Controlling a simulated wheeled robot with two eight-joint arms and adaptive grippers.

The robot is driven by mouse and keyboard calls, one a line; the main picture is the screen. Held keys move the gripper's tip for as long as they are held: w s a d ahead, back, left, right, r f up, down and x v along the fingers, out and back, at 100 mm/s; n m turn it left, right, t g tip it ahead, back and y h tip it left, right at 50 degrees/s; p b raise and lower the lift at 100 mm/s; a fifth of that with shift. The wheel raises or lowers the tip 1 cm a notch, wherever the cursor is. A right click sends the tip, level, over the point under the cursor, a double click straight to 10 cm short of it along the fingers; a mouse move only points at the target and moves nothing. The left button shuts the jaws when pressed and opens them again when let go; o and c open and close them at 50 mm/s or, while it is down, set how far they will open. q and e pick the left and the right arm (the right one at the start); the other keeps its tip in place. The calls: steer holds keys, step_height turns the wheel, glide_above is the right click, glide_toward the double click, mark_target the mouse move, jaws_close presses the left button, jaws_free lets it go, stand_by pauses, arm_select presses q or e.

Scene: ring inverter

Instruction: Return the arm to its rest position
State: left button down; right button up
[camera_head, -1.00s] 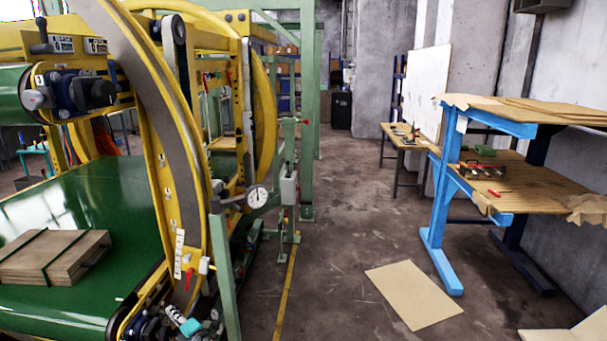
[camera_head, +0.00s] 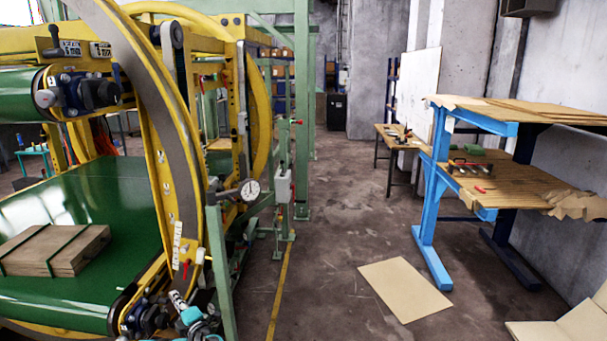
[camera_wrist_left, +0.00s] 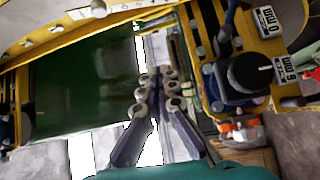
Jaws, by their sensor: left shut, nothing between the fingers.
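My left gripper (camera_head: 180,303) is at the bottom of the head view, small and partly cut off, with teal and grey parts in front of the yellow machine frame. In the left wrist view its two linked grey fingers (camera_wrist_left: 160,78) meet at their tips, shut with nothing between them. The teal part of my gripper fills the bottom edge there. The right gripper is not in view.
The yellow ring machine (camera_head: 178,150) stands close to my left gripper, with a green conveyor (camera_head: 100,190) carrying a strapped brown stack (camera_head: 55,250). A blue workbench (camera_head: 428,220) stands right. A cardboard sheet (camera_head: 405,290) lies on the floor between.

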arm_select(q)
steer(key=w+d+r+m+t+h, duration=0.1)
steer(key=d+r+m+t+h, duration=0.55)
steer(key=r, duration=0.75)
steer(key=s+d+r+m+g+h, duration=0.1)
steer(key=s+d+r+m+h, duration=0.3)
steer(key=d, duration=0.3)
steer(key=s+d+r+m+g+h, duration=0.2)
steer(key=s+d+r+m+h, duration=0.15)
steer(key=d+m, duration=0.4)
steer(key=s+d+f+m+g+h, duration=0.1)
steer(key=s+d+f+m+g, duration=0.15)
steer(key=s, duration=0.55)
steer(key=s+d+f+m+g+h, duration=0.1)
steer(key=s+d+m+g, duration=0.2)
steer(key=s, duration=0.5)
steer(key=s+a+f+m+g+y, duration=0.1)
steer(key=s+f+g, duration=0.1)
steer(key=s+f, duration=0.3)
steer(key=s+a+f+m+g+y, duration=0.1)
steer(key=s+f, duration=0.4)
steer(key=s, duration=0.9)
steer(key=shift+a+f+g+y, duration=0.25)
steer(key=shift+g+y, duration=0.15)
steer(key=shift+g, duration=0.2)
steer(key=shift+m, duration=0.25)
